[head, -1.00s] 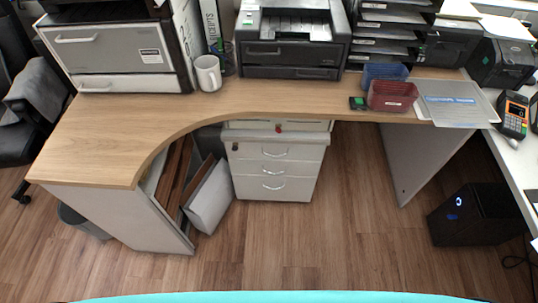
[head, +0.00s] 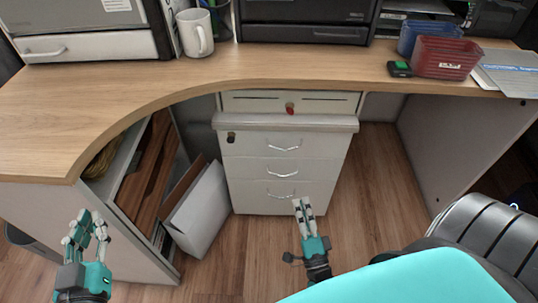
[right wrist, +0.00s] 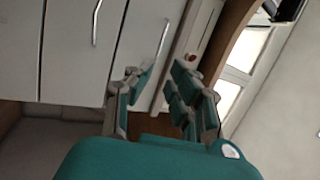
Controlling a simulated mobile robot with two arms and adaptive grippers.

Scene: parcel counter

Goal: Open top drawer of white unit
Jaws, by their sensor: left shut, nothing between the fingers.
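The white unit (head: 226,190) stands under the desk, with its drawers closed. Its top drawer (head: 255,146) has a silver bar handle (head: 285,147) and a dark lock at its upper left. In the right wrist view, drawer fronts appear tilted, with the top drawer (right wrist: 138,50) nearest the fingers. My right gripper (head: 301,202) is open and empty, in front of the unit and apparently below the top handle; its fingers (right wrist: 158,88) stand apart in the wrist view. My left gripper (head: 87,222) is shut and empty at lower left, near the desk's side panel.
The wooden desktop (head: 310,72) overhangs the unit. A shallow drawer with a red knob (head: 290,108) sits above it. A white box (head: 200,213) leans left of the unit. A black chair (head: 480,235) is at right.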

